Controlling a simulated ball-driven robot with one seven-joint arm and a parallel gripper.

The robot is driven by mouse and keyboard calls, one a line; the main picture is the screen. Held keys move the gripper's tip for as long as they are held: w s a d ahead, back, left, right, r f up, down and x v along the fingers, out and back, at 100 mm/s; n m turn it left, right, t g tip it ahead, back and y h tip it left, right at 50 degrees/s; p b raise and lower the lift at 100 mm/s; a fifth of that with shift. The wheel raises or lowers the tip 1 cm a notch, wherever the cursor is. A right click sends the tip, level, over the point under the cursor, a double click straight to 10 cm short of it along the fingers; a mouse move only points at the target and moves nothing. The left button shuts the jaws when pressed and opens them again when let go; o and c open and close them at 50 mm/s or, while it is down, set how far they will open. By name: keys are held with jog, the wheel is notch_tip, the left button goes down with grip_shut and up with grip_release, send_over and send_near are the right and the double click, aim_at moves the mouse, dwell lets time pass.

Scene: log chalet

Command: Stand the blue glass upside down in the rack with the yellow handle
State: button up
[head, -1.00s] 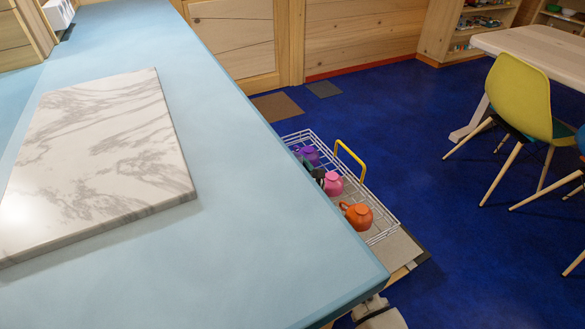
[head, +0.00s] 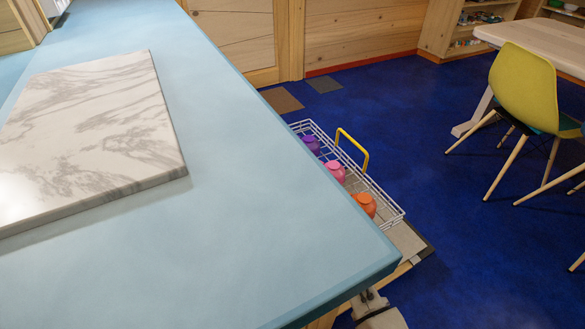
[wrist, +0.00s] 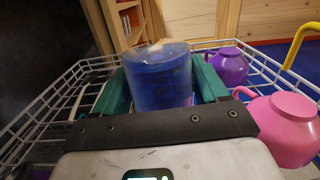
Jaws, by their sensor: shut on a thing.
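The blue glass (wrist: 158,88) stands between the green fingers of my gripper (wrist: 160,82) in the wrist view, and the gripper is shut on it. The glass looks roughly upright along its axis; I cannot tell which end is up. It is over or inside the white wire rack (wrist: 45,112), and whether it touches the rack floor is hidden. The rack also shows in the head view (head: 388,207), beside the counter, with its yellow handle (head: 352,149) on the far side. The gripper and glass are hidden in the head view.
A purple cup (wrist: 228,66) and a pink cup (wrist: 282,125) stand upside down in the rack, right of the glass. An orange cup (head: 364,204) is nearer in the head view. The blue counter (head: 240,200) hides the rack's near side. A yellow chair (head: 525,90) stands right.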

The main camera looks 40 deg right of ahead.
jog(key=o, duration=1.3)
jog(key=shift+r, duration=0.1)
jog(key=shift+r+p, duration=0.3)
jog(key=shift+p, duration=0.1)
notch_tip(320, 180, up, 3)
jog(key=p, duration=0.3)
jog(key=shift+r, duration=0.15)
jog(key=s+a+r+p, duration=0.3)
jog(key=s+r+p, duration=0.6)
jog(key=s, duration=0.4)
jog(key=shift+s+a+p, duration=0.25)
jog(key=shift+a+p, duration=0.05)
jog(key=shift+a, duration=0.1)
